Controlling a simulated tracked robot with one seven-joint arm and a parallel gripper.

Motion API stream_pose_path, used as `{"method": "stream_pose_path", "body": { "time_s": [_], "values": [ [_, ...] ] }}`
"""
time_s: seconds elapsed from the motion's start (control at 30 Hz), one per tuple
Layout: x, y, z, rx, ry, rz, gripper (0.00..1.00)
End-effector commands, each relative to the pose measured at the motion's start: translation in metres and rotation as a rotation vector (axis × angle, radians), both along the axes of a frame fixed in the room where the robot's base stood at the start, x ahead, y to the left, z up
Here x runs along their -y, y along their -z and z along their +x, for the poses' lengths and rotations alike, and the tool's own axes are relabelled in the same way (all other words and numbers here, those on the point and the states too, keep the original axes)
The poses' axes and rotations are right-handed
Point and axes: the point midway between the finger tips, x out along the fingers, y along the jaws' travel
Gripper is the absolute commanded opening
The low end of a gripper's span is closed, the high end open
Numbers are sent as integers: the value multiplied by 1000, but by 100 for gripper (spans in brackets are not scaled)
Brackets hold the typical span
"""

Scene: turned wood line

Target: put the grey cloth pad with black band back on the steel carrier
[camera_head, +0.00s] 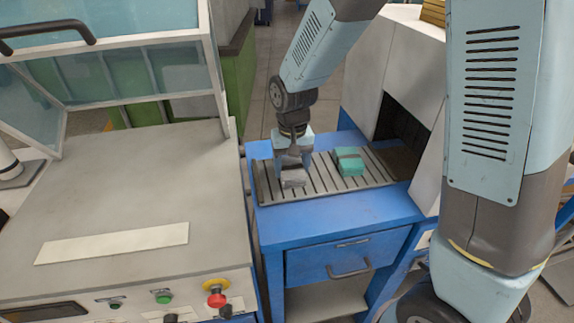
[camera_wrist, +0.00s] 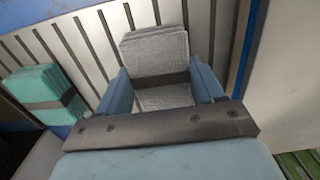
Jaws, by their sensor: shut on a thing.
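The grey cloth pad with black band (camera_head: 293,178) is at the left part of the slatted steel carrier (camera_head: 318,187) on the blue stand. In the wrist view the grey pad (camera_wrist: 155,52) sits between the two blue fingers, its dark band crossing its middle. My gripper (camera_head: 293,165) is shut on this pad from above; it also shows in the wrist view (camera_wrist: 165,92). The slats of the carrier (camera_wrist: 205,35) lie behind the pad. I cannot tell whether the pad's underside touches them.
A green cloth pad with a dark band (camera_head: 349,161) lies on the carrier right of the grey one; it also shows in the wrist view (camera_wrist: 42,92). A machine opening (camera_head: 404,128) stands at the carrier's right end. A grey worktop (camera_head: 130,200) with buttons is at left.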

Motion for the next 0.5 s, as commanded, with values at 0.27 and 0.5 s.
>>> {"method": "stream_pose_path", "body": {
  "time_s": [0.27,0.5],
  "values": [
    [0,2,0,0,0,0,78],
    [0,2,0,0,0,0,93]
  ]
}}
